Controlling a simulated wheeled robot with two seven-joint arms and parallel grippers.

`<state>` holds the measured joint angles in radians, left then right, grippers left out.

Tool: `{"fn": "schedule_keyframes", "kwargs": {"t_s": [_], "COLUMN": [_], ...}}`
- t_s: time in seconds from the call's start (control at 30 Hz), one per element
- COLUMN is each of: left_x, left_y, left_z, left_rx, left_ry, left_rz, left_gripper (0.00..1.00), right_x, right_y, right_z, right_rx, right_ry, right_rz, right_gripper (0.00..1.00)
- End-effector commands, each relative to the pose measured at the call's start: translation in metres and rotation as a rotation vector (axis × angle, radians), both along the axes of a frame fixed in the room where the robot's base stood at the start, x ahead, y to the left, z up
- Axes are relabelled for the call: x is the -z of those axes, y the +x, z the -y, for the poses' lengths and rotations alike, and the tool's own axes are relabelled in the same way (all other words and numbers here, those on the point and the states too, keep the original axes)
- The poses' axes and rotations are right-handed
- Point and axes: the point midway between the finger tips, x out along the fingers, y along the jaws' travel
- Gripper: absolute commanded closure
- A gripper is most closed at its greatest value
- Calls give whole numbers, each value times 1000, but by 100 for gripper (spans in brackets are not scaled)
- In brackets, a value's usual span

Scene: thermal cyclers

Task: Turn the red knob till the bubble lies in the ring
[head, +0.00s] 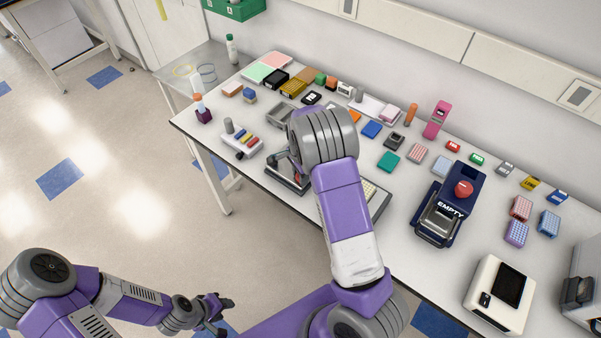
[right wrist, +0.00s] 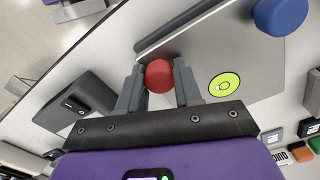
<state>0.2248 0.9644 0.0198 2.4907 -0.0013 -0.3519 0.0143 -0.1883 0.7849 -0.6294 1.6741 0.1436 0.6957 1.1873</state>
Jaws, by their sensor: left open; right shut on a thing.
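In the right wrist view the red knob (right wrist: 159,76) sits between the two fingers of my right gripper (right wrist: 158,85), which is shut on it. The knob stands at the edge of a grey plate (right wrist: 205,45). A round yellow-green bubble level (right wrist: 233,77) lies on the plate, right of the knob. A small ring mark shows near its middle; the bubble is too small to place surely against the ring. A blue knob (right wrist: 281,16) is at the plate's far corner. In the head view my right arm hides most of the plate. My left gripper (head: 224,313) is open and empty, off the table.
A dark blue device marked EMPTY (head: 440,212) stands to the right on the white table (head: 400,265). A white rack with coloured pieces (head: 242,143) is left of the plate. Many small boxes line the back. A grey device (right wrist: 75,105) lies left of the right gripper.

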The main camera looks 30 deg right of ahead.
Motion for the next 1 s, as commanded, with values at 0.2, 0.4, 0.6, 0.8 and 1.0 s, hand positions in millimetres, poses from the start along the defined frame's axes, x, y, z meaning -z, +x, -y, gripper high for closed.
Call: {"fn": "schedule_keyframes", "kwargs": {"t_s": [0.2, 0.4, 0.6, 0.8, 1.0], "left_x": [-3, -3, -3, -3, -3], "left_y": [0, 0, 0, 0, 0], "left_z": [0, 0, 0, 0, 0], "left_rx": [0, 0, 0, 0, 0], "left_ry": [0, 0, 0, 0, 0], "left_rz": [0, 0, 0, 0, 0], "left_gripper": [57, 57, 57, 57, 57], "right_x": [-1, -1, -1, -1, 0], "right_y": [1, 1, 1, 1, 0], "right_z": [0, 0, 0, 0, 0], "right_rx": [55, 69, 69, 68, 68], "right_ry": [-2, -1, -1, -1, 0], "right_rz": [4, 4, 4, 3, 1], "right_gripper": [97, 97, 97, 49, 42]}}
